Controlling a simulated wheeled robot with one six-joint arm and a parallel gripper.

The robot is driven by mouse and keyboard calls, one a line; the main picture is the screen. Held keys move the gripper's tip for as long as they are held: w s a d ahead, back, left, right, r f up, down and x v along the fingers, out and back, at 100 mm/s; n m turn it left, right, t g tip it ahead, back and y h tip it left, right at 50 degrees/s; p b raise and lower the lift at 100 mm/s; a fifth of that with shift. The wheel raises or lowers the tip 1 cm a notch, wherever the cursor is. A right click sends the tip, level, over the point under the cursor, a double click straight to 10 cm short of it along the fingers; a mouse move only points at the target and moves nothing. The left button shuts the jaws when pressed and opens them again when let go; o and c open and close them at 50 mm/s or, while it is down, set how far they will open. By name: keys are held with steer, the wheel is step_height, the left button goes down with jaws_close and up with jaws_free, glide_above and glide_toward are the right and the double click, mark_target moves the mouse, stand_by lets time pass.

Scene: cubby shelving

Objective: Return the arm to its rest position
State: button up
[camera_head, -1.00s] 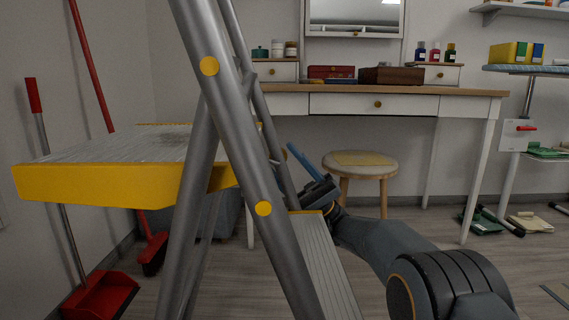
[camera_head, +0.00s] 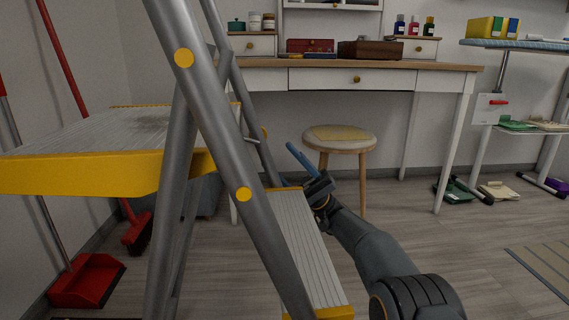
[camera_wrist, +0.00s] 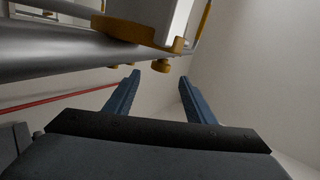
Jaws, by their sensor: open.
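One blue finger shows there, close to the ladder's lower step; the other is hidden. In the wrist view my gripper (camera_wrist: 158,82) shows two blue fingers spread apart with nothing between them.
The stepladder (camera_head: 235,150), with its yellow-edged platform (camera_head: 90,172) and lower step (camera_head: 305,245), stands close in front. A stool (camera_head: 340,140) stands before the desk (camera_head: 420,78). A red dustpan (camera_head: 88,280) is at left. Floor at right is mostly clear, with a striped mat (camera_head: 545,268).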

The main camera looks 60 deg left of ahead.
steer(key=shift+w+d+f, duration=0.1)
steer(key=shift+w+f, duration=0.1)
stand_by(0.6)
